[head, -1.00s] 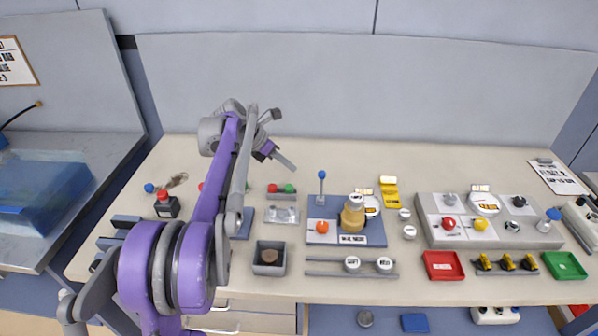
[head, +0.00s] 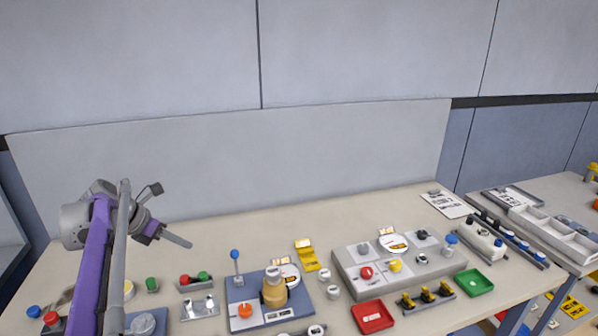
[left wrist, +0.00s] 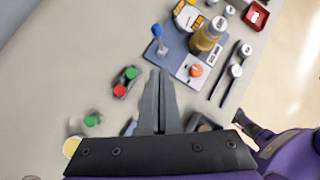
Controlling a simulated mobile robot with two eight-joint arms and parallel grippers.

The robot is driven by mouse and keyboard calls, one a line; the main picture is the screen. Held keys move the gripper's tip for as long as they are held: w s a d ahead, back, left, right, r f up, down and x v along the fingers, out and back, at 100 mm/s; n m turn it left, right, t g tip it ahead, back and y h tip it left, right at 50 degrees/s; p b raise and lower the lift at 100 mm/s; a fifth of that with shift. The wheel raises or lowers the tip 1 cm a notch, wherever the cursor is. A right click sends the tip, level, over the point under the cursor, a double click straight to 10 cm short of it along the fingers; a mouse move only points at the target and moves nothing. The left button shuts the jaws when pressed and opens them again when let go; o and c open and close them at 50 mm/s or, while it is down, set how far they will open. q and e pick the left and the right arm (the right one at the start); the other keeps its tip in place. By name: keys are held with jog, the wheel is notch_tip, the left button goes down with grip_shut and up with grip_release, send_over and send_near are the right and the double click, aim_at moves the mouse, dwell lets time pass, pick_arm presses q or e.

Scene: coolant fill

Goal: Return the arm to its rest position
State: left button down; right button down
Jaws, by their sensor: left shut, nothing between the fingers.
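My left arm comes in from the lower left in the head view. Its gripper (head: 170,236) is raised above the left part of the workbench (head: 222,222), apart from everything on it. In the left wrist view the two fingers (left wrist: 158,75) are together and hold nothing. They point toward a blue-grey station (head: 240,320) with a blue-knobbed lever (head: 236,262), an orange knob (head: 245,311) and an amber bottle (head: 273,292). That station also shows in the wrist view (left wrist: 177,55). My right gripper is in neither view.
A grey panel (head: 350,262) with knobs stands right of the station. A red tray (head: 372,317) and a green tray (head: 474,282) lie near the front. A block with red and green buttons (left wrist: 125,82) is close to the gripper. The back strip of the bench is clear.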

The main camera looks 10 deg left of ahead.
pick_arm(q)
jog(key=s+d+f+m+g+y, duration=0.1)
jog(key=s+d+f+m, duration=0.3)
jog(key=d+m, duration=0.45)
jog(key=s+d+f+m+g+y, duration=0.1)
jog(key=s+d+f+m, duration=0.1)
jog(key=s+d+m, duration=0.65)
jog(key=s+d+f+m+t+y, duration=0.1)
jog(key=s+d+f+m+y, duration=0.1)
jog(key=s+d+f+m, duration=0.7)
jog(key=s+f+m, duration=0.2)
jog(key=s+m, duration=0.2)
jog(key=m, duration=0.2)
jog(key=shift+d+f+y, duration=0.3)
jog(key=shift+d+f, duration=0.1)
